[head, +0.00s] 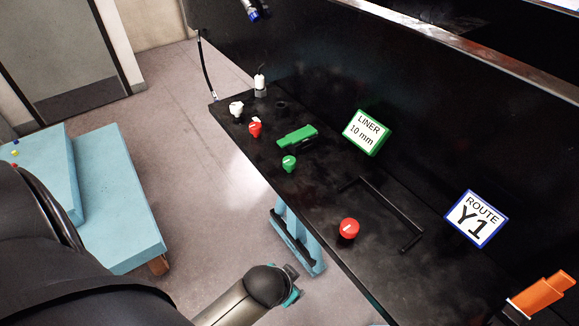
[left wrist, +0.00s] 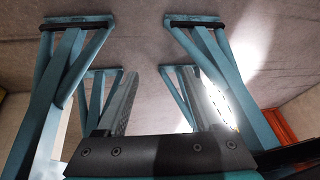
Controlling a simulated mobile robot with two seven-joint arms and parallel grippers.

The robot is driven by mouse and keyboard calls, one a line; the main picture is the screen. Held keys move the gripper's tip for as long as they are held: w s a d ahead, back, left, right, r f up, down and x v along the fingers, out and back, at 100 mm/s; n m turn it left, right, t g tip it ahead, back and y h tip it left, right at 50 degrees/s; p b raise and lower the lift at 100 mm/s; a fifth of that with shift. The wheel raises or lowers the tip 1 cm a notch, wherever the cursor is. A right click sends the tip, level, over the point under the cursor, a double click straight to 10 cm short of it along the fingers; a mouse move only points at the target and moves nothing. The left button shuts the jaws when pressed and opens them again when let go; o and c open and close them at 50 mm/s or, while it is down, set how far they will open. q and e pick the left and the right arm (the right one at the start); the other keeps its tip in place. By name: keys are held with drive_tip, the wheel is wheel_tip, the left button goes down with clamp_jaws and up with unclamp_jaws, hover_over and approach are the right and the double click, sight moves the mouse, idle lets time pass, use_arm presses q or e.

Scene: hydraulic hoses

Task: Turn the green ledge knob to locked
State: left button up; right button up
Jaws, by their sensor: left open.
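The green knob (head: 289,164) stands on the black ledge (head: 270,178), near its front edge, in the head view. It has a pale mark on its top; I cannot read a locked position from it. My left arm's wrist shows at the bottom of the head view, low in front of the ledge and well apart from the knob. In the left wrist view my left gripper (left wrist: 165,78) is open, with nothing between its fingers. The knob is not in that view. My right gripper is not in view.
Along the ledge are a white knob (head: 236,109), a red knob (head: 255,129), a green block (head: 299,137), a larger red knob (head: 348,228) and a black bar handle (head: 390,208). Signs read LINER 10 mm (head: 366,132) and ROUTE Y1 (head: 475,219). Teal supports (head: 298,240) stand below.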

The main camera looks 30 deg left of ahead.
use_arm(q)
wheel_tip(320, 180, up, 17)
drive_tip(key=w+t+p, duration=0.1)
drive_tip(key=p, duration=0.2)
drive_tip(key=w+r+t, duration=0.2)
drive_tip(key=w, duration=0.1)
drive_tip(key=w+r+m+t, duration=0.1)
drive_tip(key=w+r, duration=0.2)
drive_tip(key=w, duration=0.1)
drive_tip(key=w+r+t, duration=0.2)
drive_tip(key=w, duration=0.1)
drive_tip(key=shift+w+a+r+t+y, duration=0.1)
drive_tip(key=shift+w+r+t+y, duration=0.2)
drive_tip(key=shift+w+y, duration=0.1)
drive_tip(key=w+d+r+m+t+h, duration=0.35)
drive_tip(key=w+r+m+t, duration=0.35)
drive_tip(key=r, duration=0.5)
drive_tip(key=d+r+m+g+h, duration=0.7)
drive_tip(key=d+r+m+h, duration=0.3)
drive_tip(key=d+m+h, duration=0.55)
drive_tip(key=m+g+y, duration=1.2)
drive_tip(key=y, duration=0.6)
approach(289, 160)
wheel_tip(289, 160, down, 9)
drive_tip(key=shift+s+r+p, duration=0.1)
drive_tip(key=shift+p, duration=0.8)
